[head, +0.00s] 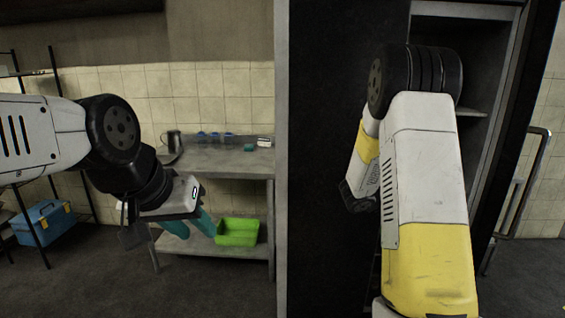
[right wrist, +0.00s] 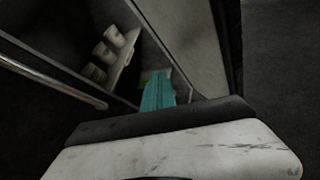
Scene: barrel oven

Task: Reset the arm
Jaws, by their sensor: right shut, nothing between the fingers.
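My left gripper (head: 195,229) hangs in front of the metal table in the head view. Its two teal fingers are spread apart, with nothing seen between them. My right arm, white and yellow, rises at the right of the head view and bends back beside a dark panel. Its fingers are hidden there. In the right wrist view, my right gripper (right wrist: 157,90) shows as teal fingers close together, shut and empty. They point toward an open cabinet space.
A dark tall cabinet (head: 335,60) with open shelving and a metal handle (head: 519,190) stands close to my right arm. White containers (right wrist: 108,50) sit on a shelf. A metal table (head: 225,160), green bin (head: 237,232) and blue toolbox (head: 45,222) are at left.

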